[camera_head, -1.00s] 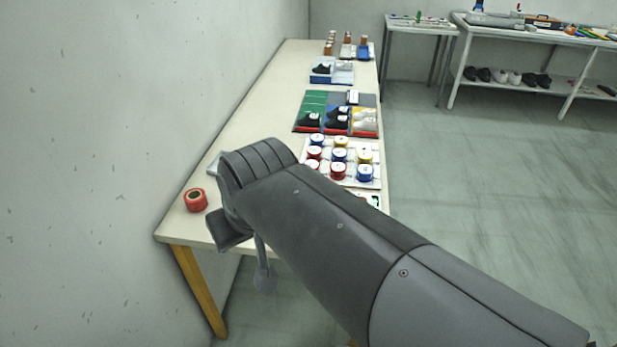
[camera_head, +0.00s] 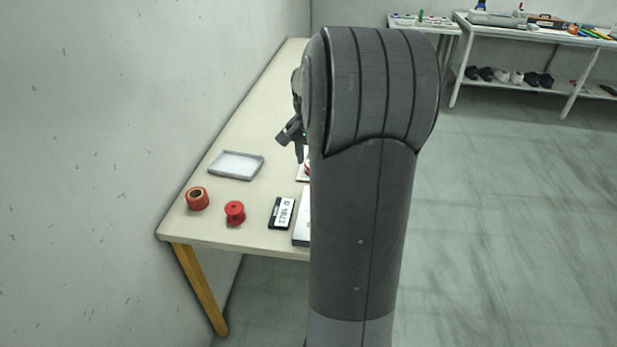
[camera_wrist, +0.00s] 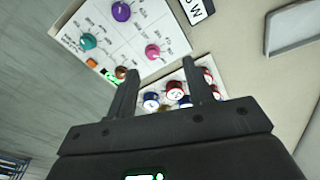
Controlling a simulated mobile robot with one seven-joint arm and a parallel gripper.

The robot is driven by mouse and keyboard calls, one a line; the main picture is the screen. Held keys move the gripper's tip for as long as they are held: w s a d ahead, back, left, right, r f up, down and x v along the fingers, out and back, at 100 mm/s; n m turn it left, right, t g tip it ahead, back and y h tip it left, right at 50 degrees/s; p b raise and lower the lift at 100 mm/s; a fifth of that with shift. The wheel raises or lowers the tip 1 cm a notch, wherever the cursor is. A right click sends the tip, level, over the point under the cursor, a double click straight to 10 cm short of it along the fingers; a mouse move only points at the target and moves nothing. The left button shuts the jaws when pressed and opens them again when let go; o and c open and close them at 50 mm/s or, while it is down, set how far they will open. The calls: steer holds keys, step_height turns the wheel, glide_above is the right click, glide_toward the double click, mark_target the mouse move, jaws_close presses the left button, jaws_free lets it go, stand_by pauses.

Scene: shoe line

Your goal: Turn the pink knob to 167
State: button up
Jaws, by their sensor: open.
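The pink knob (camera_wrist: 152,51) sits on a white panel (camera_wrist: 104,62) with printed dials, in the upper middle of the wrist view. In the head view my arm hides most of the panel, and the pink knob does not show.
A rack of red and blue round-topped items (camera_wrist: 175,90) lies beyond my fingertips. A grey tray (camera_head: 236,165), a red ring (camera_head: 197,198), a red spool (camera_head: 235,212) and a black-and-white label plate (camera_head: 282,212) lie on the table (camera_head: 190,228). A wall stands at the left.

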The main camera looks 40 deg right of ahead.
steer(key=d+f+m, duration=0.2)
steer(key=d+f, duration=0.3)
steer(key=d, duration=0.2)
steer(key=shift+y, duration=0.3)
step_height(320, 180, down, 10)
steer(key=shift+w+f, duration=0.1)
steer(key=shift+f, duration=0.1)
steer(key=c, duration=1)
